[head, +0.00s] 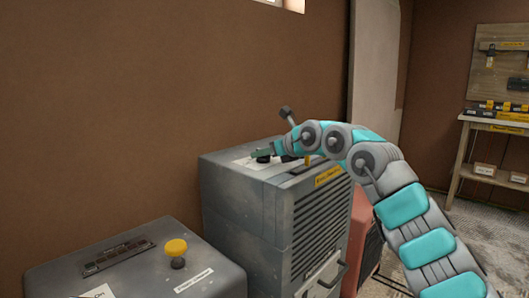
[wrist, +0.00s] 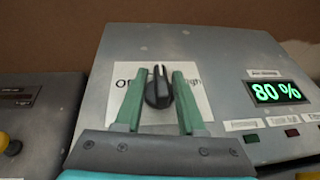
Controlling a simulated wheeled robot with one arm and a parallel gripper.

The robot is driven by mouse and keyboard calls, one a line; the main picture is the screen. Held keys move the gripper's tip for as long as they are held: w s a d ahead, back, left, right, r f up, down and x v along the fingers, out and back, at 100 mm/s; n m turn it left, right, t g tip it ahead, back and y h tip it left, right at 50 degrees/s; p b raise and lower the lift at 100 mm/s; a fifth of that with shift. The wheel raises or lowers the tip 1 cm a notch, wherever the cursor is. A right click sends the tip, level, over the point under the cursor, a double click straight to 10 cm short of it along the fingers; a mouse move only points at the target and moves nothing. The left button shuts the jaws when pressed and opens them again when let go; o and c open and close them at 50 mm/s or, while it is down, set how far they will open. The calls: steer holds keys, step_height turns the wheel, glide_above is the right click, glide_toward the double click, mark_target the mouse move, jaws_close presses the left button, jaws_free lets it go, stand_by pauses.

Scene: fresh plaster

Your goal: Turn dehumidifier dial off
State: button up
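The dehumidifier (head: 235,190) is a grey cabinet with a louvred front, standing against the brown wall. Its black dial (wrist: 158,90) sits on a white label (wrist: 200,100) on the top, with its pale pointer mark toward the top of the wrist view. The label's lettering is partly hidden by my fingers. My gripper (wrist: 158,78) has its green fingers apart, one on each side of the dial; narrow gaps seem to show, though contact is hard to judge. In the head view my gripper (head: 262,153) is low over the dehumidifier's top. A display (wrist: 276,92) reads 80 % in green.
Small buttons and labels lie below the display. A second grey unit (head: 130,262) with a yellow knob (head: 176,250) stands to the left, across a gap. A red object (head: 358,235) is behind the dehumidifier's right side. A workbench (head: 492,127) stands far right.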

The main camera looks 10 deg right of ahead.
steer(key=shift+o, duration=0.5)
steer(key=shift+r, duration=0.15)
steer(key=shift+b+v, duration=0.3)
steer(key=shift+v, duration=3.65)
